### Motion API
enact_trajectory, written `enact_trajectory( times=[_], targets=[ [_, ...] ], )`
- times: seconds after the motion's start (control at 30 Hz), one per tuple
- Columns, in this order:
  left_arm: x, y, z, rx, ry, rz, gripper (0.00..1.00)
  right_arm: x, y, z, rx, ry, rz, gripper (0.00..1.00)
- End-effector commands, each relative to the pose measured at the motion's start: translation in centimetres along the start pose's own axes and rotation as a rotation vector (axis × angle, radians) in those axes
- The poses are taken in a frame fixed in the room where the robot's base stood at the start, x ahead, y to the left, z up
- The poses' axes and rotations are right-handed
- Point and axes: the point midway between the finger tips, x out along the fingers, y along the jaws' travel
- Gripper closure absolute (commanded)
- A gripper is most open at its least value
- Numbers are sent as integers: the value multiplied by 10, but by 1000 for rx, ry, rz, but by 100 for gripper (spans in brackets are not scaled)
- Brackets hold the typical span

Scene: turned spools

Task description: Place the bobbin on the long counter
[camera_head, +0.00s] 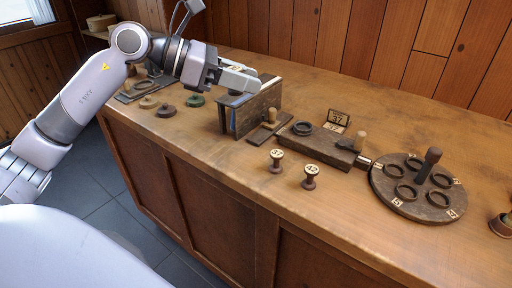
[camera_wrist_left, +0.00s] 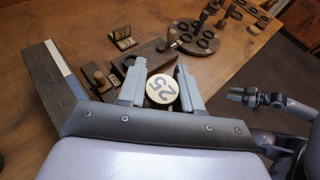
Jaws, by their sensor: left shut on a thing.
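The bobbin (camera_wrist_left: 162,90) has a round cream top marked 25. My left gripper (camera_wrist_left: 161,86) is shut on it, with one finger on each side. In the head view my left gripper (camera_head: 242,78) is above the wooden rack (camera_head: 258,108) on the long counter (camera_head: 215,135), and only a little of the bobbin's cream top (camera_head: 236,69) shows between the fingers. The bobbin's lower part is mostly hidden. My right gripper (camera_wrist_left: 243,96) shows small at the right of the left wrist view, empty, its fingers seemingly apart.
Two spools with numbered cream tops (camera_head: 276,161) (camera_head: 311,177) stand near the counter's front edge. A round tray with rings (camera_head: 418,207) is at the right. A wooden block (camera_head: 318,148) with a ring lies between.

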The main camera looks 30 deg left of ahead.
Motion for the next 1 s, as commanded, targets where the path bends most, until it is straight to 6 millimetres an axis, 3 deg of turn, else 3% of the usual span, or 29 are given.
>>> enact_trajectory(
  times=[0.03,0.5,1.0],
  targets=[
    [6,-1,-14,-6,3,-3,94,2,-1,3,4,-1,-1,57],
    [44,-1,-106,-4,0,-1,94,6,-4,2,16,4,-7,57],
    [65,-1,-156,-1,-1,0,94,8,-2,5,6,1,-9,57]
  ],
)
